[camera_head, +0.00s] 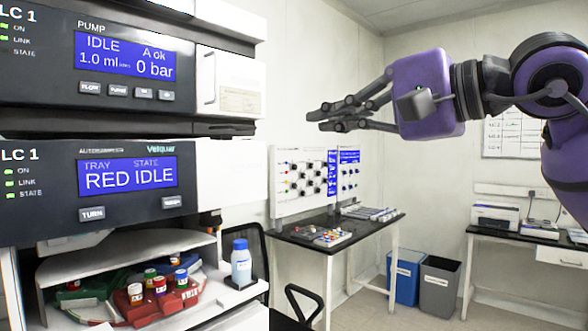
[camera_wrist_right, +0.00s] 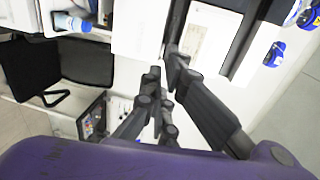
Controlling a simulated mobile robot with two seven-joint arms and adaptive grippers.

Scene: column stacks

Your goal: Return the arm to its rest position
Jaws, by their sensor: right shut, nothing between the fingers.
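My right arm, purple and black, comes in from the right in the head view. Its gripper (camera_head: 326,115) is raised in the air, pointing left toward the white side of the instrument stack. The fingers are shut and empty. In the right wrist view the dark fingers (camera_wrist_right: 163,85) reach toward the stack's white panel, with nothing held. The fingers look apart from the stack, though the exact gap is hard to tell. My left gripper does not show in the head view.
The LC stack has a pump (camera_head: 150,60) above an autosampler (camera_head: 90,185), with capped vials in a red tray (camera_head: 188,298). A blue-capped bottle (camera_head: 241,265) stands beside it. A black-topped table (camera_head: 375,228), a chair (camera_head: 303,300) and two bins (camera_head: 437,288) stand beyond.

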